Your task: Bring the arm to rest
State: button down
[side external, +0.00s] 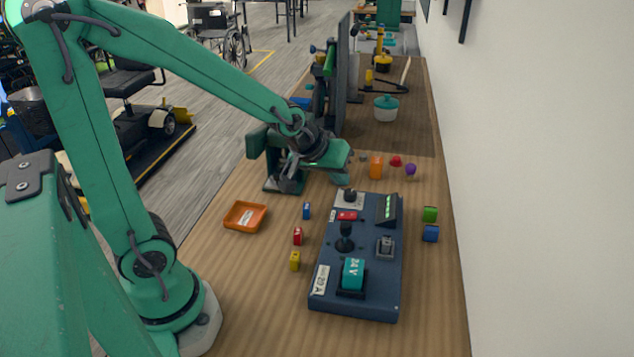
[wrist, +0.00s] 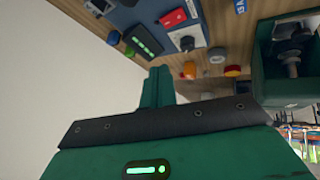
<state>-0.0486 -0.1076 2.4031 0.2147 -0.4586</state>
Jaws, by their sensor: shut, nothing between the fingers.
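My green arm reaches from the left over the wooden bench (side external: 262,265) in the side view. My gripper (side external: 342,178) hangs over the bench behind the control panel, beside a green stand. In the wrist view my gripper (wrist: 157,72) has its green fingers together with nothing between them. A dark plate spans the foot of the fingers. The arm hides part of the green stand in the side view.
A dark blue control panel (side external: 330,277) carries a 24V teal block (side external: 353,273). An orange tray (side external: 245,216) lies left of it, with small red, blue and yellow blocks between. The green stand (side external: 284,184) is close to my gripper. A white wall (side external: 530,180) borders the right.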

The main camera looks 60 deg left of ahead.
jog(key=s+d+r+m, duration=0.1)
jog(key=s+r+m, duration=0.2)
jog(key=s, duration=0.5)
jog(key=s+d+r+m+g, duration=0.1)
jog(key=s+r+m, duration=0.1)
jog(key=s+r, duration=0.3)
jog(key=s, duration=0.3)
jog(key=shift+r+m+g, duration=0.2)
jog(key=shift+m+g, duration=0.1)
jog(key=shift+m, duration=0.1)
